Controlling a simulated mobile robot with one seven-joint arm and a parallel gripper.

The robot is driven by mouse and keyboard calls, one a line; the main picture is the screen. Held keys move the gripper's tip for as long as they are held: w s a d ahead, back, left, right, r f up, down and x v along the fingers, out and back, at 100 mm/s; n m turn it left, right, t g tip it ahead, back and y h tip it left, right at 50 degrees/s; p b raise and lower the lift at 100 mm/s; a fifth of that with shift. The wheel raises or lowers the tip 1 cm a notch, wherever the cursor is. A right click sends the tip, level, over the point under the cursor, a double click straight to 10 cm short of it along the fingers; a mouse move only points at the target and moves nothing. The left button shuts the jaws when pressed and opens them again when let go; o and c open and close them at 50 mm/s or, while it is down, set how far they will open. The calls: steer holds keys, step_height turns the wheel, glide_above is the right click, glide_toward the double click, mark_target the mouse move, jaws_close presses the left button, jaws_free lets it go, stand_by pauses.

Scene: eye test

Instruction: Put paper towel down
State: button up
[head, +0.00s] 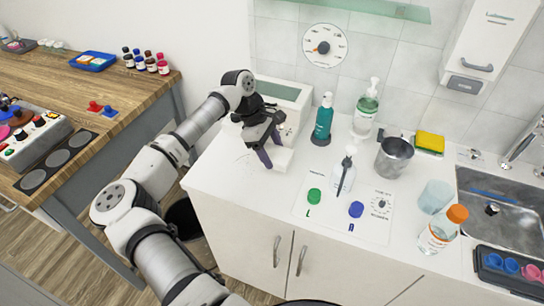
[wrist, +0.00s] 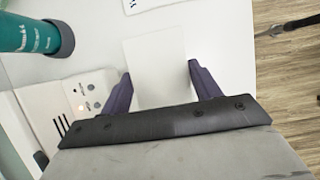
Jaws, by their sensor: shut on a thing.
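The paper towel (wrist: 155,52) is a plain white, flat-faced piece between my fingers in the wrist view. In the head view a small part of the paper towel (head: 284,158) shows beside the fingers, low over the white counter. My gripper (head: 266,158) points down at the counter's left part, in front of the white box-shaped device. In the wrist view my gripper (wrist: 160,70) has one dark purple finger on each side of the towel and is shut on it. White on white makes it hard to tell whether the towel touches the counter (head: 225,165).
The white device (head: 288,95) stands right behind my gripper. A teal bottle (head: 322,122) is close to its right, and also shows in the wrist view (wrist: 28,36). The counter's front left is bare.

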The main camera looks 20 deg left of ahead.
mark_target(268, 151)
step_height(268, 151, down, 4)
steer(key=shift+r+p, duration=0.25)
steer(key=shift+p, duration=0.45)
steer(key=shift+f, duration=0.3)
steer(key=shift+f, duration=0.1)
steer(key=shift+f+b, duration=0.1)
steer(key=shift+b, duration=0.25)
steer(key=o, duration=0.9)
steer(key=shift+o, duration=0.2)
